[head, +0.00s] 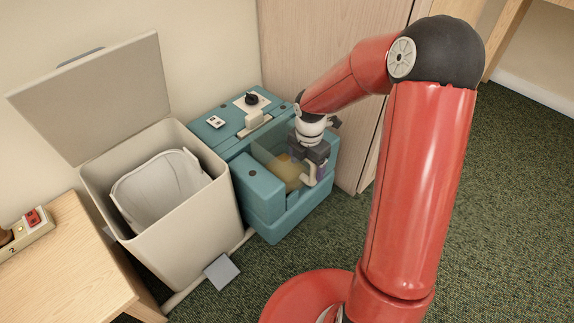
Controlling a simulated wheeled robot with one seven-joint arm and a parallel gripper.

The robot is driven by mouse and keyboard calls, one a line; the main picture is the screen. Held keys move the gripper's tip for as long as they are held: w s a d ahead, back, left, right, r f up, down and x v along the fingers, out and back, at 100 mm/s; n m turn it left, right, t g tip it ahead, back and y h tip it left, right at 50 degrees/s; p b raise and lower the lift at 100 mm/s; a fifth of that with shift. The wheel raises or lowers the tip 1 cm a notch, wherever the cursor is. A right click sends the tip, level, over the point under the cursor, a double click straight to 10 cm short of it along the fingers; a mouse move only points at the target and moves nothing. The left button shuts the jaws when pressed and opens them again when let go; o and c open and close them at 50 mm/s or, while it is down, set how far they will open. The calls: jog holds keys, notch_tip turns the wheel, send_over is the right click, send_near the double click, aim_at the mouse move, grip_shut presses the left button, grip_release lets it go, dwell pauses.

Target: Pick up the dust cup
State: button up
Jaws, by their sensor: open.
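The dust cup (284,169) is a see-through container with yellowish-brown contents. It sits in the recess at the front of a teal machine (262,207). A cream handle (309,180) shows at the cup's right side. My gripper (317,170) points down at this handle, at the right of the cup. The gripper is open. Its fingers overlap the handle in the picture; I cannot tell whether they touch it. Part of the cup's right side is hidden behind the gripper.
A beige bin (187,241) with a raised lid (100,95) and a pale liner (160,190) stands left of the machine. A wooden table (75,270) is at the lower left. A wooden panel (320,60) stands behind. Green carpet is clear in front of the machine.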

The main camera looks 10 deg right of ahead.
jog(key=c, duration=0.9)
jog(key=shift+o, duration=0.2)
jog(key=shift+r, duration=0.1)
